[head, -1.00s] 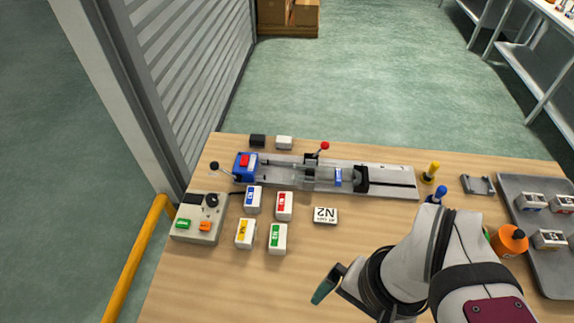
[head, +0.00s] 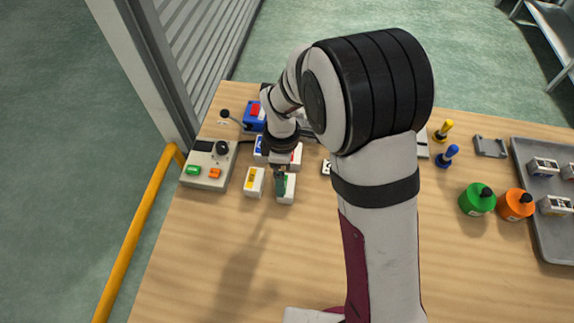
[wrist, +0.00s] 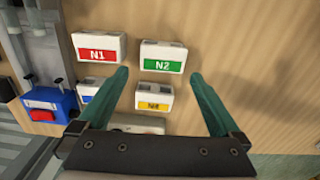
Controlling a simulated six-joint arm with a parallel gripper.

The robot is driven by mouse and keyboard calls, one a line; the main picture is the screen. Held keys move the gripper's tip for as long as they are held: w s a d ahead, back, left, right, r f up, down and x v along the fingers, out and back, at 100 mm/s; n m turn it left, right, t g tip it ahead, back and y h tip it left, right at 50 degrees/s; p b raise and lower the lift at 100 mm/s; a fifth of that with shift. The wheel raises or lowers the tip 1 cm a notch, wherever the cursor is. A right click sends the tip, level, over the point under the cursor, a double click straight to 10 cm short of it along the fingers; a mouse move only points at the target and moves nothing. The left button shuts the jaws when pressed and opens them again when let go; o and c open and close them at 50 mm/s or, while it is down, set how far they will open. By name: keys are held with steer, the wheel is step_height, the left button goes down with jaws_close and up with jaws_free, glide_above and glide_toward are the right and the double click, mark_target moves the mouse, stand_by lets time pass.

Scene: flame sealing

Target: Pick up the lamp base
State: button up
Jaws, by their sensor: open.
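No piece is plainly marked as the lamp base. Several small white blocks with coloured labels lie grouped on the table. The green-labelled block (head: 289,194) reads N2 in the wrist view (wrist: 163,57). A yellow-labelled block (head: 252,184) is left of it in the head view and also shows in the wrist view (wrist: 153,97). A red-labelled N1 block (wrist: 99,48) and a blue-labelled block (wrist: 86,95) lie nearby. My gripper (wrist: 158,74) is open and empty above the green and yellow blocks. In the head view, my gripper (head: 281,184) partly covers the green block.
A control box (head: 207,166) stands left of the blocks. Green (head: 477,200) and orange (head: 515,204) bottles and a grey tray (head: 554,240) are at right. The front table area is clear.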

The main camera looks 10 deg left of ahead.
mark_target(286, 188)
steer(key=f, duration=0.6)
steer(key=shift+s+d+f, duration=0.2)
steer(key=c, duration=1.1)
